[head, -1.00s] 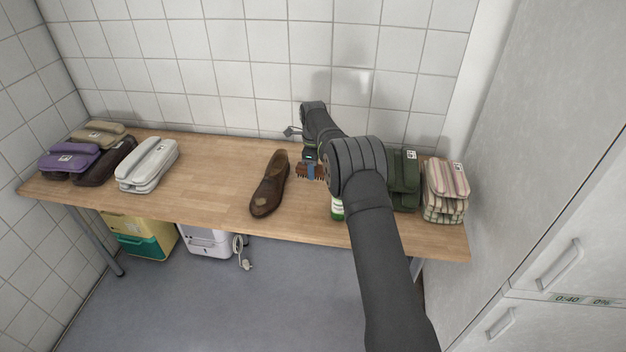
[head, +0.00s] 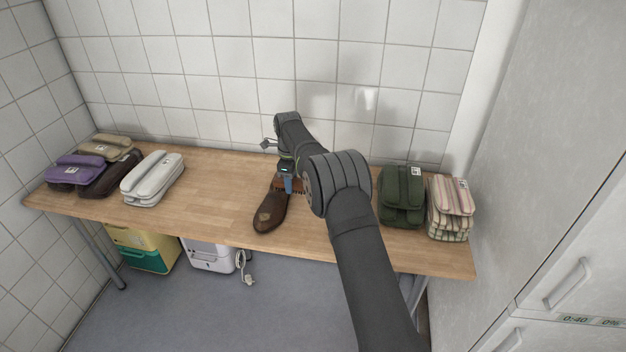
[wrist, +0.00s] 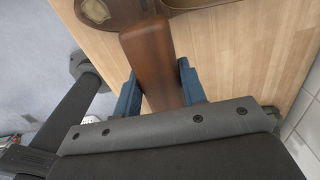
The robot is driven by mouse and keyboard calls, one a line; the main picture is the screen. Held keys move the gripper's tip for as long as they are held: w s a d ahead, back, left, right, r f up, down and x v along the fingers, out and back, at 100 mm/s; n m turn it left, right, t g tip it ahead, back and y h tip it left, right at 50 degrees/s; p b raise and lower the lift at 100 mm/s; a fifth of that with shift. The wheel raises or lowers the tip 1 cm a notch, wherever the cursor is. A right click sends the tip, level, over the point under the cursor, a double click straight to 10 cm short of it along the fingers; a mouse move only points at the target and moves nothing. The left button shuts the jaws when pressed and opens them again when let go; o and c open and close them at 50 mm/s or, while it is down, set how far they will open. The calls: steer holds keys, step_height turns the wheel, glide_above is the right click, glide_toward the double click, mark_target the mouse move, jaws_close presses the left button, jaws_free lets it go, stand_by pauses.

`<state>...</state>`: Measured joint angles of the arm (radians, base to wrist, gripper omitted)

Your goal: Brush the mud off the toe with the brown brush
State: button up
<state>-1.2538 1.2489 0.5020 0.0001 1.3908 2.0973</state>
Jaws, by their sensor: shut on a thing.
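A brown leather shoe (head: 268,216) lies on the wooden bench with its toe toward the front edge. A pale tan mud patch shows on its toe, and also in the wrist view (wrist: 95,10). My gripper (head: 289,184) is shut on the brown brush (wrist: 148,52), with its blue fingers on both sides of the brush's wooden body. In the head view the brush is over or beside the rear part of the shoe, behind the toe, and my arm partly hides it. I cannot tell whether the bristles touch the shoe.
The wooden bench (head: 215,215) is clear left of the shoe. A green bundle (head: 402,195) and a striped stack (head: 451,205) stand at right. A tiled wall is behind.

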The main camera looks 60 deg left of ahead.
steer(key=s+a+r, duration=0.1)
steer(key=s+a, duration=0.2)
steer(key=s, duration=1)
steer(key=shift+w+d+f, duration=0.1)
steer(key=shift+f, duration=1.6)
steer(key=shift+w+d+f, duration=0.1)
steer(key=shift+f, duration=1.55)
steer(key=shift+w+d+f, duration=0.35)
steer(key=shift+f, duration=0.2)
steer(key=shift+c, duration=0.4)
steer(key=shift+w+d, duration=1.7)
steer(key=shift+d, duration=0.3)
steer(key=shift+s+a, duration=2.05)
steer(key=shift+a, duration=0.3)
steer(key=shift+a+r, duration=0.1)
steer(key=shift+r, duration=3.95)
